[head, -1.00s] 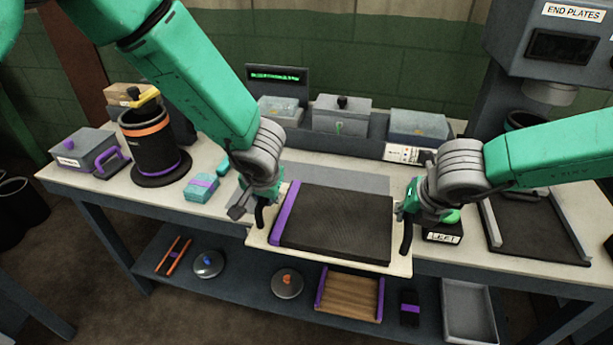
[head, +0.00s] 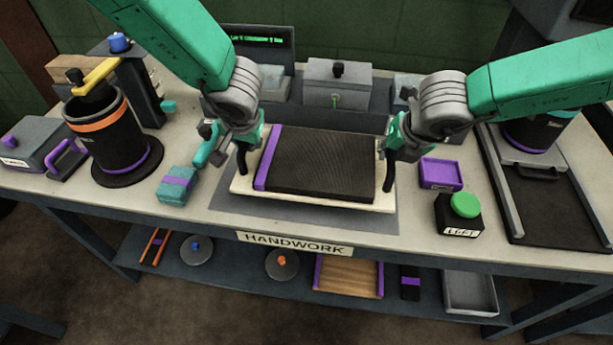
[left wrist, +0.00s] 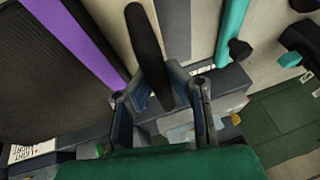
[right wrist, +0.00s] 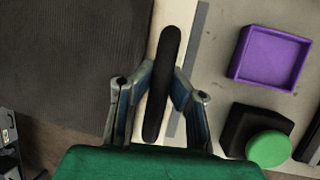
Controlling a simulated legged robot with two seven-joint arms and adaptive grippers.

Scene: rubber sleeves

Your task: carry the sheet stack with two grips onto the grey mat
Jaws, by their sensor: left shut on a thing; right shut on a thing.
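The sheet stack is dark ribbed sheets (head: 320,165) with a purple strip along the left side, lying on a cream board (head: 320,201). The sheets also show in the left wrist view (left wrist: 40,75) and the right wrist view (right wrist: 80,70). My left gripper (head: 242,160) is shut at the stack's left edge; my right gripper (head: 388,175) is shut at its right edge. The stack looks about level and lies over the grey mat (head: 300,219), whose front and right margins show. I cannot tell whether the board touches the mat.
A teal block with a purple band (head: 177,184) lies left of the mat. A purple tray (head: 440,174) and a black box with a green button (head: 459,217) stand to the right. Grey boxes (head: 338,85) line the back. A lower shelf (head: 220,272) holds several items.

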